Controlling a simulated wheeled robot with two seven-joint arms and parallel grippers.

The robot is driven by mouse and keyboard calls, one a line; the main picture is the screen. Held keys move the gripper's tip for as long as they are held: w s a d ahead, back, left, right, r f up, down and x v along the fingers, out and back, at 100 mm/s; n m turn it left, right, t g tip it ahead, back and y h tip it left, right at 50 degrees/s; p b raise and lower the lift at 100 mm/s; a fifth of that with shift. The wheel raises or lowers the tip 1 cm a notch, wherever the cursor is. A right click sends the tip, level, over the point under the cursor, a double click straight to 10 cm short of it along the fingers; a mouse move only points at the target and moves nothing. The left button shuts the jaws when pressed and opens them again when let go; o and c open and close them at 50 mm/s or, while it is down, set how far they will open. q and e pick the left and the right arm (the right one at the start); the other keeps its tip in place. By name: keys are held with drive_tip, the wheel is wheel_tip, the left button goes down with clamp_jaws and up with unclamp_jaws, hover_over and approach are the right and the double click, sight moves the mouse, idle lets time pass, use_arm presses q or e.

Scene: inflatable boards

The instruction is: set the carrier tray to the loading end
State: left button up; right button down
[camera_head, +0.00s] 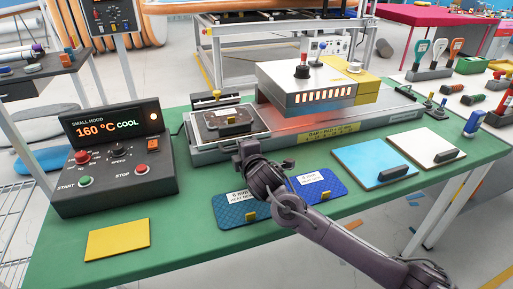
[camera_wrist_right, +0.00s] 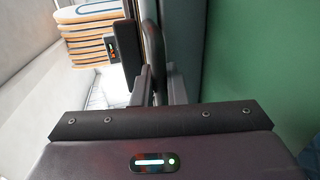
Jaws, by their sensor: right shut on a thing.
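The carrier tray (camera_head: 255,131), a flat silver frame with a dark piece (camera_head: 228,121) on it, lies at the left end of the long grey bed, left of the heating hood (camera_head: 305,84). My right gripper (camera_head: 242,147) is at the tray's front right edge, its arm reaching in from the lower right. In the right wrist view, my right gripper (camera_wrist_right: 157,85) is shut on a dark upright part, which looks like the tray's handle; the grip is partly hidden. My left gripper is not in view.
A control box (camera_head: 112,160) reading 160 °C COOL stands left. Blue mats (camera_head: 235,209) lie in front of the bed, partly behind my arm. A light blue board (camera_head: 372,161) and a white board (camera_head: 425,146) lie right. A yellow pad (camera_head: 117,241) lies front left on the green table (camera_head: 180,237).

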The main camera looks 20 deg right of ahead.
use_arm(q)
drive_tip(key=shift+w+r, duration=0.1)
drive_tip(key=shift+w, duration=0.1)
use_arm(e)
drive_tip(key=shift+s+a+f, duration=0.1)
drive_tip(key=shift+a+f, duration=0.05)
drive_tip(key=shift+a, duration=0.3)
drive_tip(key=c, duration=1.5)
unclamp_jaws()
drive_tip(key=shift+a, duration=0.2)
drive_tip(key=shift+c, duration=0.2)
drive_tip(key=shift+d, duration=0.1)
drive_tip(key=shift+s, duration=0.1)
drive_tip(key=v, duration=0.7)
drive_tip(key=shift+s, duration=0.3)
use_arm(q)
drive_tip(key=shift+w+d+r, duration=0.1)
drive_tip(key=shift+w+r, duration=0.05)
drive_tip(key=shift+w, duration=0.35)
